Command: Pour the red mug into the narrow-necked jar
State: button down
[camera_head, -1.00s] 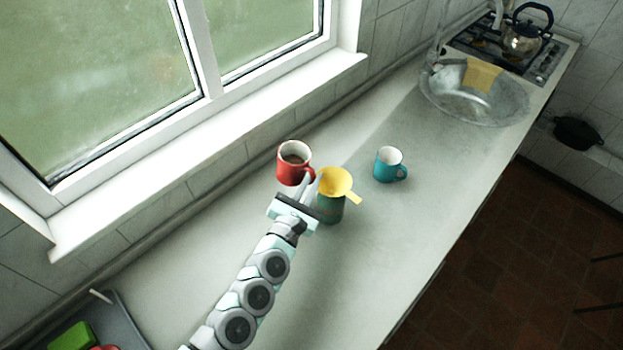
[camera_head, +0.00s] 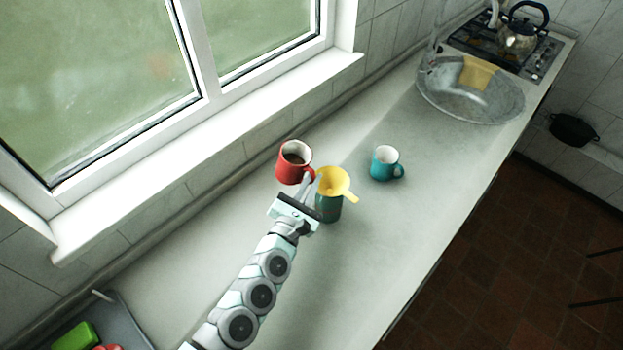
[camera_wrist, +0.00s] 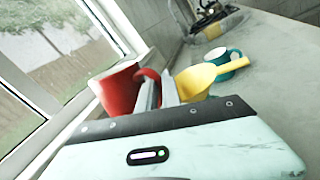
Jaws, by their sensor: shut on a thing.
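The red mug (camera_head: 289,172) has a white inside with something dark in it, and leans slightly. My gripper (camera_head: 308,186) is shut on its handle, which shows in the wrist view (camera_wrist: 151,77) beside the fingers. I cannot tell how far the mug is above the counter. The narrow-necked jar (camera_head: 328,211) is dark green and stands just right of the mug and gripper. A yellow funnel (camera_head: 333,180) with a side handle sits on top and hides its neck. In the wrist view the funnel (camera_wrist: 194,84) is right of the fingers.
A teal mug (camera_head: 381,168) stands on the counter (camera_head: 400,230) right of the funnel. The window sill (camera_head: 210,153) and tiled wall run along the left. A glassy basin (camera_head: 445,102) and a hob with a kettle (camera_head: 518,40) lie farther back.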

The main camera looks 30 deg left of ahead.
jog(key=shift+w+d+m+p, duration=0.2)
jog(key=shift+d+m+p, duration=0.45)
jog(key=shift+m+p, duration=1.05)
dwell(1.2)
jog(key=shift+w+d+r+m+g+p, duration=0.1)
jog(key=shift+d+r+m+g+p, duration=0.25)
jog(key=shift+p, duration=1.05)
jog(key=shift+w+d+r+m+g+p, duration=0.1)
jog(key=shift+r+p, duration=0.35)
jog(key=shift+p, duration=0.9)
dwell(0.7)
jog(key=shift+s+f+m+p, duration=0.1)
jog(key=shift+f+m+p, duration=0.55)
jog(key=shift+m, duration=0.1)
jog(key=shift+a+m+g+p, duration=0.15)
jog(key=shift+m+g+p, duration=0.15)
jog(key=shift+p, duration=0.15)
dwell(0.4)
